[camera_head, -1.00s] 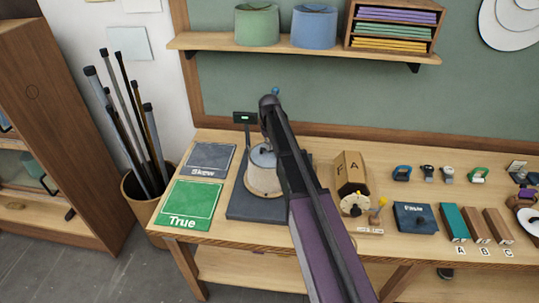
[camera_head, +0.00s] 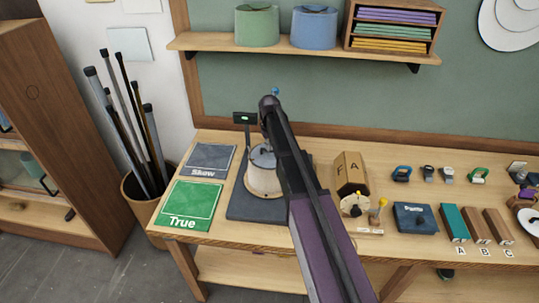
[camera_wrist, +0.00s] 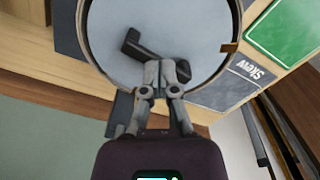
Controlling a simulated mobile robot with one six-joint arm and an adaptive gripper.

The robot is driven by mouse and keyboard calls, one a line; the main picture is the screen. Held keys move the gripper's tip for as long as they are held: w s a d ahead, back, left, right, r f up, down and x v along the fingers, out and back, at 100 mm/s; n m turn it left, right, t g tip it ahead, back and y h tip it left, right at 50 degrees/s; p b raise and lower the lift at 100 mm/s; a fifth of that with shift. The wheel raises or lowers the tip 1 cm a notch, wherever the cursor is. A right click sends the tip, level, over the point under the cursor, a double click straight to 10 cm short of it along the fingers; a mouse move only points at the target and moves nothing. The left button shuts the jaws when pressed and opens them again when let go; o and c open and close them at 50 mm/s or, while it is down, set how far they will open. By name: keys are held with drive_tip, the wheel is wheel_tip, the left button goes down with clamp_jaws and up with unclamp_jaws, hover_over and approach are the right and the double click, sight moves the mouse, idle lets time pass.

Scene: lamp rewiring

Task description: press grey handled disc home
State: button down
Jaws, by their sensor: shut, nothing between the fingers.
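The grey disc (camera_wrist: 205,30) fills the round top of a pale wooden drum in the wrist view. A dark bar handle (camera_wrist: 143,50) stands on it. My gripper (camera_wrist: 168,68) is shut and empty, with its fingertips over the disc beside the handle; I cannot tell whether they touch it. In the head view the drum (camera_head: 262,182) stands on a dark base plate (camera_head: 245,210), and my arm hides its right side. How deep the disc sits is unclear.
A green "True" mat (camera_head: 190,203) and a grey "Skew" mat (camera_head: 210,158) lie left of the drum. A small display (camera_head: 244,118) stands behind it. A wooden box with a dial (camera_head: 350,175) and several small items are to the right.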

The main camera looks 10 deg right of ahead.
drive_tip(key=shift+s, duration=0.15)
drive_tip(key=shift+r+p, duration=3.45)
drive_tip(key=shift+p, duration=0.1)
drive_tip(key=s+f+b, duration=0.4)
drive_tip(key=s, duration=0.5)
drive_tip(key=s+f+m+b, duration=0.1)
drive_tip(key=s+f+b, duration=0.4)
drive_tip(key=s, duration=0.5)
drive_tip(key=s+f+m+b, duration=0.1)
drive_tip(key=s+f+b, duration=0.4)
drive_tip(key=s, duration=0.4)
drive_tip(key=shift+s+d+f, duration=0.2)
drive_tip(key=shift+s+f, duration=0.05)
drive_tip(key=shift+s, duration=0.15)
drive_tip(key=shift+d, duration=0.1)
